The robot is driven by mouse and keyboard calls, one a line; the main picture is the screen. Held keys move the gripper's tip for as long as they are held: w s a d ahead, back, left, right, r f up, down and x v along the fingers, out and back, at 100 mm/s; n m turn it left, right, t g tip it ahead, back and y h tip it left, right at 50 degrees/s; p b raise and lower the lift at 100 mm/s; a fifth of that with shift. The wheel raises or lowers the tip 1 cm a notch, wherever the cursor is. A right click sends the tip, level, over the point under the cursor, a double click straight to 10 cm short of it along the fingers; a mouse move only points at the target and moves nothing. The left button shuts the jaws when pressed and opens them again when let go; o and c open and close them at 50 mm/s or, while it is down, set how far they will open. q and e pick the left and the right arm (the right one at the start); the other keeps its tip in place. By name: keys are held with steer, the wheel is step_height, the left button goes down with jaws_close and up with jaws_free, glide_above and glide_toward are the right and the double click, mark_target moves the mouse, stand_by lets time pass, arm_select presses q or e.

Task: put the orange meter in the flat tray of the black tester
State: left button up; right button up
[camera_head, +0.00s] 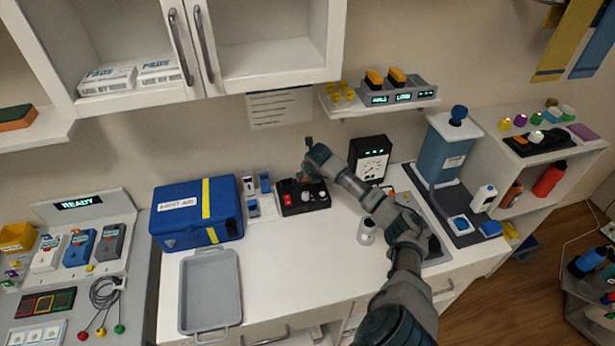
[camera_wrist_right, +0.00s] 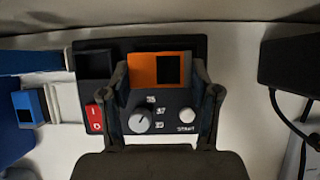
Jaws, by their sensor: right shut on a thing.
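The black tester (camera_head: 304,208) stands on the white counter, just right of the blue first aid bag. In the right wrist view the tester (camera_wrist_right: 165,142) shows a red switch, a grey knob, a white button and a dark square at upper left. The orange meter (camera_wrist_right: 143,70), with a black face, is between the fingers of my right gripper (camera_wrist_right: 162,82), which is shut on it. The meter is over the back part of the tester; I cannot tell whether it touches. In the head view my right gripper (camera_head: 312,165) mostly hides it. My left gripper is not in view.
The blue first aid bag (camera_head: 195,237) is left of the tester, with small blue-and-white devices (camera_head: 253,208) between. A black dial box (camera_head: 370,157) stands to the right. A white bottle (camera_head: 366,232) is near my right arm. A grey tray (camera_head: 236,290) lies in front.

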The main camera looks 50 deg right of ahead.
steer(key=shift+d+f, duration=0.2)
steer(key=shift+f, duration=0.2)
steer(key=shift+a+r, duration=0.1)
steer(key=shift+a, duration=0.4)
